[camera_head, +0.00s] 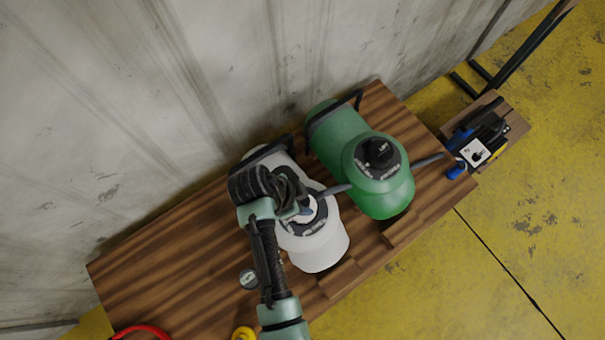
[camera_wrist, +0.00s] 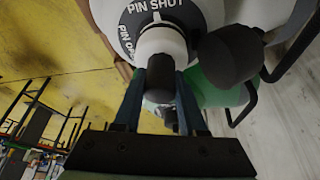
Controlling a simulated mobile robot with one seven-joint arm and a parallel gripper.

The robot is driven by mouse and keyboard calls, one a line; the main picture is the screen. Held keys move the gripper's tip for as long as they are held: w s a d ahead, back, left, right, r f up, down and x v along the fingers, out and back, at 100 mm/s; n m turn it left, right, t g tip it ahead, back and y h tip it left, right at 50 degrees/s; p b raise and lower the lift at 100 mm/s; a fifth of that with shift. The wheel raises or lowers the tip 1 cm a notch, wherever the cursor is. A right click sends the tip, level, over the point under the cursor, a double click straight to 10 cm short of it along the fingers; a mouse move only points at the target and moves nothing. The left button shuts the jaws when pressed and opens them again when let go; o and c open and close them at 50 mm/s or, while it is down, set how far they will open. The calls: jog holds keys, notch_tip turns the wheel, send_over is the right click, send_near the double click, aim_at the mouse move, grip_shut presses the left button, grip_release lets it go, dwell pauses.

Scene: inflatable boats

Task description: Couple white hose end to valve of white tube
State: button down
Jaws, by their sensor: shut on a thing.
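The white tube (camera_head: 318,248) lies on a wooden bench beside the green tube (camera_head: 385,195). My gripper (camera_head: 302,210) is over the white tube's valve, and my arm hides part of it. In the wrist view, my gripper (camera_wrist: 158,95) has its two blue fingers on either side of a dark, rounded piece (camera_wrist: 160,72), apparently the hose end. A white collar (camera_wrist: 161,42) is directly beyond it, at the valve's dark ring (camera_wrist: 125,30) marked "PIN SHUT". I cannot tell whether the held piece is seated. The hose itself is not clearly visible.
A dark rounded knob (camera_wrist: 230,55) sticks out close to the fingers. Red (camera_head: 142,330) and yellow (camera_head: 243,333) items and a small round gauge (camera_head: 248,279) lie near the front. A wall is behind.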

dwell(0.4)
jog(key=m+g, duration=0.1)
jog(key=m, duration=0.1)
jog(key=shift+w+m+b, duration=0.1)
jog(key=shift+m+b, duration=0.3)
jog(key=shift+m+g, duration=0.3)
jog(key=shift+m, duration=0.3)
jog(key=shift+f+m+g+b, duration=0.1)
jog(key=shift+m+g+b, duration=0.35)
jog(key=shift+m, duration=0.65)
jog(key=shift+m+g, duration=0.35)
jog(key=shift+m, duration=0.65)
